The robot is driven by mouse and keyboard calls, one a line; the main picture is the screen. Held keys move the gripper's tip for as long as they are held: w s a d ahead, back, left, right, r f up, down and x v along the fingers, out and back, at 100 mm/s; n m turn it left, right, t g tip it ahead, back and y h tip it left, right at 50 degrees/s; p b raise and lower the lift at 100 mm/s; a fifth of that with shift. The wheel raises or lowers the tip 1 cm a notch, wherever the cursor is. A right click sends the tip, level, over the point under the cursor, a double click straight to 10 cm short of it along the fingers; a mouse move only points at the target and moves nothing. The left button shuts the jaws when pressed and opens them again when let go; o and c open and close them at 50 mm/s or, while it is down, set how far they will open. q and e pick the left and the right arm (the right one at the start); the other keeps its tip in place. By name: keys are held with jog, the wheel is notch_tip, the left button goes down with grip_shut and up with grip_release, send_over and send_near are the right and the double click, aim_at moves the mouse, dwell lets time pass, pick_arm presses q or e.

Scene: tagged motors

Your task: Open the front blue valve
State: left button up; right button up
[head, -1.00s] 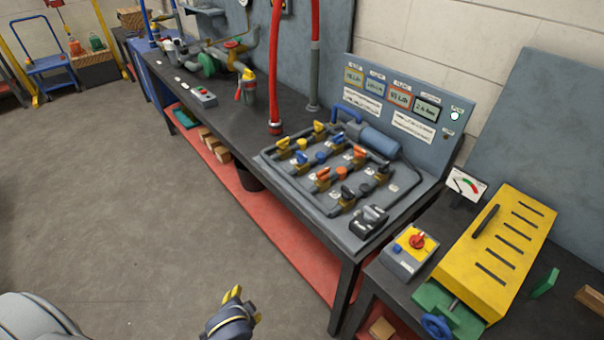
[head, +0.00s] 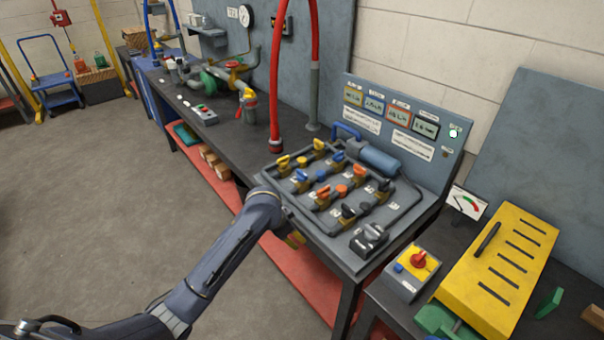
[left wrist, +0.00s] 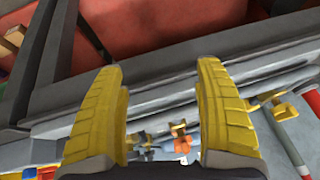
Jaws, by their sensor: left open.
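The valve board (head: 375,222) lies on the dark bench, with rows of yellow, blue, orange and black valve handles. The front blue valve (head: 299,176) is in the row nearest my arm, between a yellow and an orange handle. Another blue valve (head: 338,157) sits behind it. My left gripper (head: 298,240) is at the board's front edge, apart from the blue handles, partly hidden by my wrist. In the left wrist view its yellow fingers (left wrist: 160,70) are spread and empty. Beyond them are an orange handle (left wrist: 179,130) and yellow handles (left wrist: 256,103). My right gripper is out of view.
A red hose (head: 280,80) rises behind the board's left end. A panel with displays (head: 408,115) stands behind the board. A grey box with a red knob (head: 410,272) and a yellow cabinet (head: 500,260) are at right. A red lower shelf (head: 315,290) runs under the bench.

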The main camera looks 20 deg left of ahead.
pick_arm(q)
jog(key=w+a+r+g, duration=0.1)
jog(key=w+a+r, duration=0.1)
jog(key=w+r, duration=0.75)
jog(key=n+h, duration=0.1)
send_near(302, 172)
jog(key=shift+g, duration=0.3)
jog(key=x, duration=1)
jog(key=shift+w+f, duration=0.1)
jog(key=shift+w, duration=0.25)
jog(key=c, duration=1.3)
